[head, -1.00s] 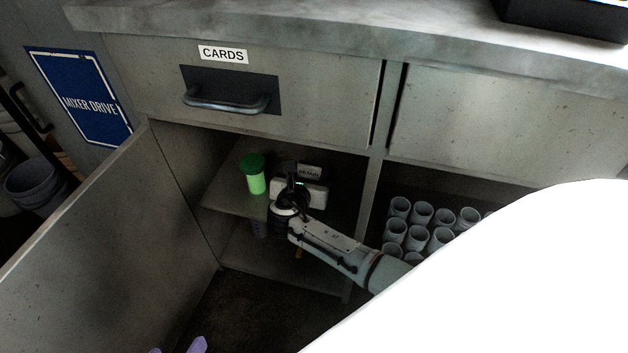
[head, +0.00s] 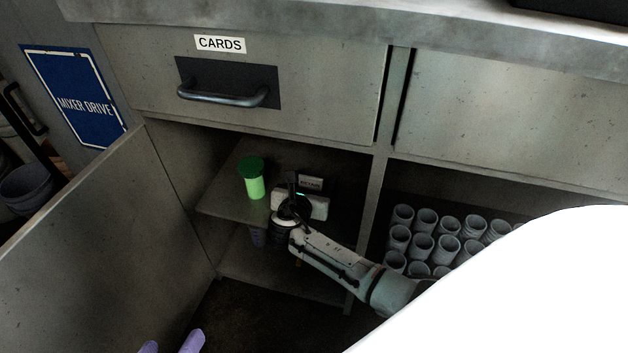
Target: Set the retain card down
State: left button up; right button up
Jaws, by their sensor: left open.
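A small pale card with dark lettering that looks like RETAIN (head: 311,183) shows inside the open cupboard, just behind my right gripper (head: 297,190). The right arm reaches in from the right, over the cupboard's shelf (head: 228,201). The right gripper's fingers are dark and mostly hidden by its own wrist, so I cannot tell whether they hold the card or whether the card rests on the shelf. My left gripper (head: 170,345) shows only as two purple fingertips at the bottom edge. They are apart with nothing visible between them.
A green-lidded jar (head: 252,179) stands on the shelf left of the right gripper. Several grey cups (head: 421,246) fill the right compartment. An open door (head: 95,225) borders the left side. A drawer labelled CARDS (head: 320,95) is shut above.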

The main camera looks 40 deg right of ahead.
aim_at(310, 185)
jog(key=shift+r, duration=0.1)
jog(key=shift+s+a+r+p, duration=0.15)
jog(key=shift+a+r+p, duration=0.05)
jog(key=shift+r+p, duration=0.15)
jog(key=p+v, duration=0.6)
jog(key=v, duration=0.1)
jog(key=shift+r+p, duration=0.15)
jog(key=shift+p, duration=0.2)
jog(key=p+v, duration=0.2)
jog(key=v, duration=0.1)
jog(key=shift+s+a, duration=0.2)
pick_arm(q)
jog(key=s+a+f+y, duration=0.1)
jog(key=a+f+y, duration=0.1)
jog(key=a, duration=0.3)
jog(key=shift+s+a+f+n+g+y+p, duration=0.3)
jog(key=shift+f+n+y+p, duration=0.1)
jog(key=shift+y, duration=0.2)
pick_arm(e)
jog(key=shift+s+a, duration=0.3)
jog(key=shift+a, duration=0.05)
pick_arm(q)
jog(key=shift+r, duration=0.1)
